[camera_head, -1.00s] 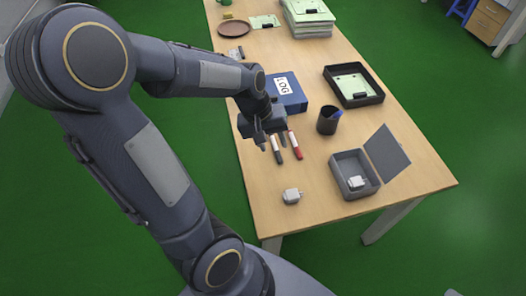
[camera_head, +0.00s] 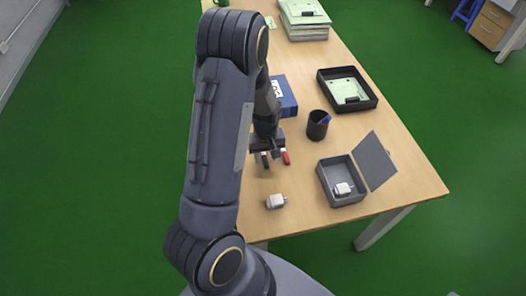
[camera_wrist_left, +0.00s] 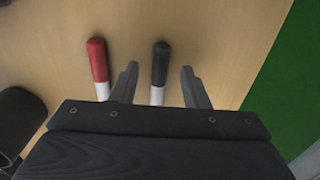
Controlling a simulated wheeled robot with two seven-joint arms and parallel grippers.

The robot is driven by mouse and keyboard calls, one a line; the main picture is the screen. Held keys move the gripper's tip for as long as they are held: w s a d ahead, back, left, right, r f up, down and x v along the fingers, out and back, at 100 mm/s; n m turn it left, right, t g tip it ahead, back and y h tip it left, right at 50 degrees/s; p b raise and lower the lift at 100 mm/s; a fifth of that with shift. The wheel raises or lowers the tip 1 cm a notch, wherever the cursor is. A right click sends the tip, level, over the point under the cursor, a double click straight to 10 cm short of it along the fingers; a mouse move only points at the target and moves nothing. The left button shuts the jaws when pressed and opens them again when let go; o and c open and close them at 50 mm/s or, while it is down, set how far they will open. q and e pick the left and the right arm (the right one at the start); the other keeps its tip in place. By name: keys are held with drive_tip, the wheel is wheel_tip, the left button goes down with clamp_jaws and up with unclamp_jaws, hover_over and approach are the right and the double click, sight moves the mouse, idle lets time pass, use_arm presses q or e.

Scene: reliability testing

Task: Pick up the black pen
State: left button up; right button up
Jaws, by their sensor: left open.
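The black pen (camera_wrist_left: 160,64) shows in the left wrist view, with a black end and a white body running under the edge of my gripper. My left gripper (camera_wrist_left: 160,72) is open, with one finger on each side of the pen and gaps to both. In the head view my left gripper (camera_head: 265,158) points down over the pens, and the black pen is mostly hidden there. A red pen (camera_wrist_left: 97,60) lies to the left of the fingers; its red end (camera_head: 286,157) shows beside the gripper in the head view.
A dark pen cup (camera_head: 318,126) with a blue pen stands to the right. An open grey box (camera_head: 345,199) and a white block (camera_head: 276,201) are nearer. A blue box (camera_head: 286,92) lies behind the gripper, and a black tray (camera_head: 371,101) is farther right.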

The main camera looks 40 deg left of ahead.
use_arm(q)
drive_tip(key=shift+f, duration=0.5)
clamp_jaws()
drive_tip(key=shift+r, duration=0.15)
